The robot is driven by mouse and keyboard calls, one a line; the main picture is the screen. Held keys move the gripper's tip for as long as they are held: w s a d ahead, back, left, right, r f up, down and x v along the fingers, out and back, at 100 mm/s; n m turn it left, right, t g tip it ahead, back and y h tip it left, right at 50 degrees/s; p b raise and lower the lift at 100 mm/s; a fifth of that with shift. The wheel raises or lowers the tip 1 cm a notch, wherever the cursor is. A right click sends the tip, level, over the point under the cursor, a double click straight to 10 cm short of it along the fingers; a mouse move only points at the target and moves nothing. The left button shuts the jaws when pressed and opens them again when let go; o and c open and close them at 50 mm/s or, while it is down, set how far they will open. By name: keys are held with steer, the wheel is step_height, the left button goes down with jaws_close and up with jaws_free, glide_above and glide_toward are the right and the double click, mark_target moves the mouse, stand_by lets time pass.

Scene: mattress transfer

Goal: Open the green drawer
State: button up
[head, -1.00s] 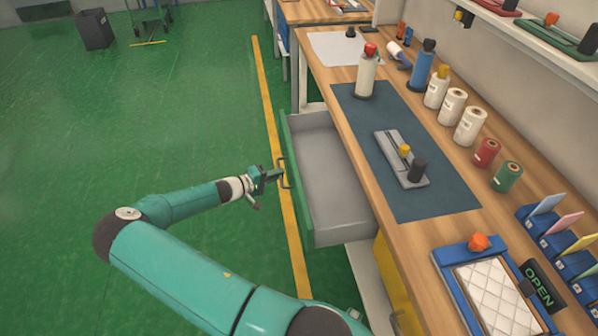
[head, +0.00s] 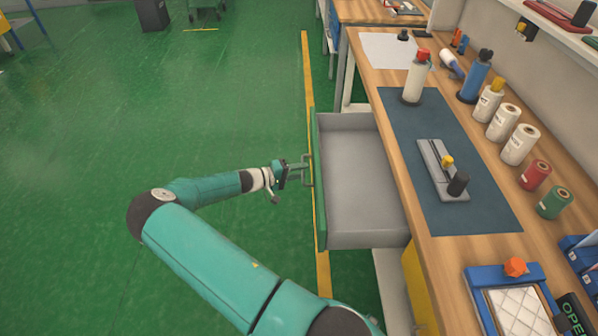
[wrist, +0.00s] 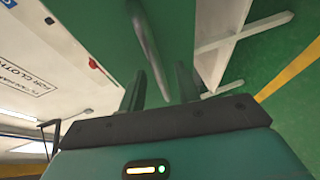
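The green-fronted drawer (head: 318,190) is pulled well out from under the workbench, and its grey inside (head: 360,185) looks empty. Its handle (head: 308,170) is on the outer face, toward my arm. My gripper (head: 296,171) is right at the handle in the head view. In the wrist view my gripper (wrist: 161,84) has its two fingers apart, with a gap between them. The grey handle bar (wrist: 150,50) shows between and beyond the fingers, without clear contact on both sides.
The wooden workbench (head: 398,100) carries a blue mat (head: 420,130), bottles, rolls and a grey tool (head: 440,170). A yellow-fronted unit (head: 418,285) is below, nearer me. The green floor left of the drawer is clear.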

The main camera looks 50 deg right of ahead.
steer(key=shift+a, duration=0.1)
steer(key=v, duration=1.3)
steer(key=shift+a, duration=0.3)
steer(key=shift+w, duration=0.15)
steer(key=shift+r, duration=0.1)
steer(key=s+a+r+t+y, duration=0.25)
steer(key=a+r+y, duration=0.2)
steer(key=r, duration=0.25)
steer(key=s+a+r+n+t+y, duration=0.1)
steer(key=s+a+r+y, duration=0.3)
steer(key=a+r, duration=0.2)
steer(key=s+a+r+t+y, duration=0.2)
steer(key=s+a+r+y, duration=0.15)
steer(key=a+r, duration=0.3)
steer(key=s+a+r+n+t+y, duration=0.2)
steer(key=s+a+r+n+t, duration=0.2)
steer(key=s+a+r, duration=0.5)
steer(key=s+r+t, duration=0.2)
steer(key=s+r, duration=0.2)
steer(key=shift+a+y, duration=0.3)
steer(key=shift+a, duration=0.1)
